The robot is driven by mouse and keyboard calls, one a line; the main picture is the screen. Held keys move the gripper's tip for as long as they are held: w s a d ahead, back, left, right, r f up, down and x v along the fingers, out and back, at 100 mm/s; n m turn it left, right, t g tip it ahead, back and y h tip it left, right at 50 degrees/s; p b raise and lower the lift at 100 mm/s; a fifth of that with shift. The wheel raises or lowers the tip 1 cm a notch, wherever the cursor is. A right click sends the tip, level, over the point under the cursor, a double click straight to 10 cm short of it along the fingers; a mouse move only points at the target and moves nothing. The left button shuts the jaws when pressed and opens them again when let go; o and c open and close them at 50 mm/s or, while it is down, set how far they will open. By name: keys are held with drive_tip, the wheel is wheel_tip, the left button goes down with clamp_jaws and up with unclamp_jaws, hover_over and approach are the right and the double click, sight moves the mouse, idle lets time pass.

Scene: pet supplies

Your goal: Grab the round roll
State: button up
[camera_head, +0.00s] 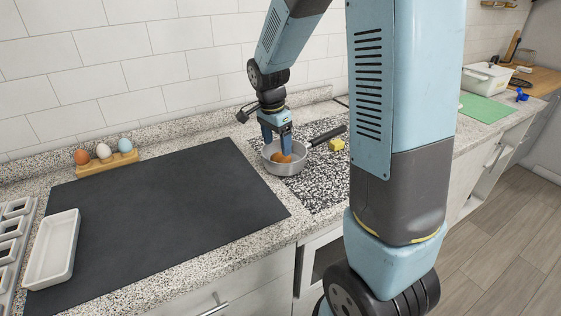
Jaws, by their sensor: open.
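A round orange-brown roll (281,157) lies in a grey metal pan (286,170) on the counter, near the middle of the view. The pan's dark handle (328,136) points to the right and back. My gripper (277,145) points down over the pan, with its blue fingers apart. One finger is at the roll and covers part of it. I cannot tell whether the fingers touch the roll or how far they straddle it.
A yellow block (336,144) lies right of the pan. A dark mat (165,205) covers the counter to the left, with a wooden egg holder (107,165) behind and a white tray (52,249) at its left. A green board (484,107) lies far right.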

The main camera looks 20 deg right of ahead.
sight(279, 154)
drive_tip(key=shift+w+d+f, duration=0.1)
drive_tip(key=shift+d+f, duration=0.05)
drive_tip(key=shift+f, duration=0.85)
drive_tip(key=shift+w+d+f, duration=0.1)
drive_tip(key=shift+d+f, duration=0.1)
drive_tip(key=shift+f, duration=0.85)
drive_tip(key=shift+d+f, duration=0.15)
drive_tip(key=shift+f, duration=0.85)
drive_tip(key=c, duration=0.6)
drive_tip(key=shift+r, duration=0.1)
drive_tip(key=shift+c, duration=0.2)
